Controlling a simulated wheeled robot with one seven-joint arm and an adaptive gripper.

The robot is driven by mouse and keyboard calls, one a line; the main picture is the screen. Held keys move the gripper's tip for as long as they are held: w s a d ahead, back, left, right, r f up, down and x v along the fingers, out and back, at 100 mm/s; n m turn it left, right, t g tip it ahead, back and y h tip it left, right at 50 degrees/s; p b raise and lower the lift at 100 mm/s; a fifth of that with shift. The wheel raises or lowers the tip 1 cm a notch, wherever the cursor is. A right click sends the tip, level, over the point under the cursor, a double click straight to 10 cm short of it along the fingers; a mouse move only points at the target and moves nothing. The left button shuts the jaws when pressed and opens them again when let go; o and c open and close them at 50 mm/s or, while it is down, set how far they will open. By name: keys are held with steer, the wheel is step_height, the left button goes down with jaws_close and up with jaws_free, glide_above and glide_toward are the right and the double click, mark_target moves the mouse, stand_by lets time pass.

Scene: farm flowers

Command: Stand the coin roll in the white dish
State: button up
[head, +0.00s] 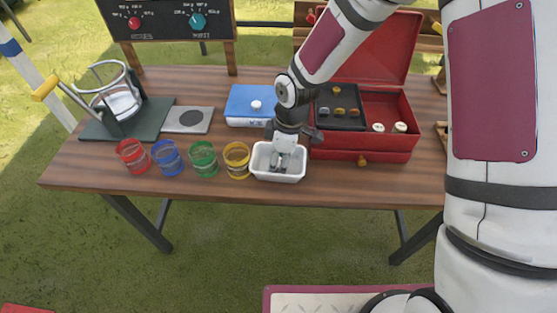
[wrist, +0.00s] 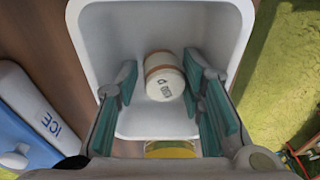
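The white dish (head: 262,172) stands near the table's front edge, and its inside fills much of the wrist view (wrist: 105,40). The coin roll (wrist: 164,77), a short white cylinder with a brown band and a printed end, is inside the dish. I cannot tell surely whether it stands or leans. My gripper (head: 281,163) reaches down into the dish. In the wrist view its green-padded fingers (wrist: 160,92) are spread on either side of the roll. The right finger is close to the roll, and a gap shows at the left finger. The head view hides the roll.
The red toolbox (head: 360,156) stands right of the dish, with two pale rolls in its compartment. A blue ice box (head: 238,116) is behind left. Yellow (head: 237,160), green (head: 203,159), blue (head: 167,158) and red (head: 132,156) cups line the left.

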step_height(320, 180, up, 12)
steer(key=d, duration=0.1)
steer(key=shift+d+p, duration=0.4)
steer(key=shift+p, duration=0.05)
steer(key=shift+d+r, duration=0.1)
steer(key=shift+r, duration=0.05)
steer(key=s+d+r+m+t+h, duration=0.25)
steer(key=s+d+r+m, duration=0.6)
steer(key=d+r, duration=0.45)
steer(key=s+d+r+m+t, duration=0.1)
steer(key=s+d+r+m, duration=0.1)
steer(key=s+m, duration=0.2)
steer(key=s+d+r+m, duration=0.3)
steer(key=s+m, duration=0.1)
steer(key=s, duration=0.6)
steer(key=shift+d+r+t+y, duration=0.15)
steer(key=shift+r+t+y, duration=0.1)
steer(key=shift+t+y, duration=0.1)
steer(key=shift+r, duration=0.2)
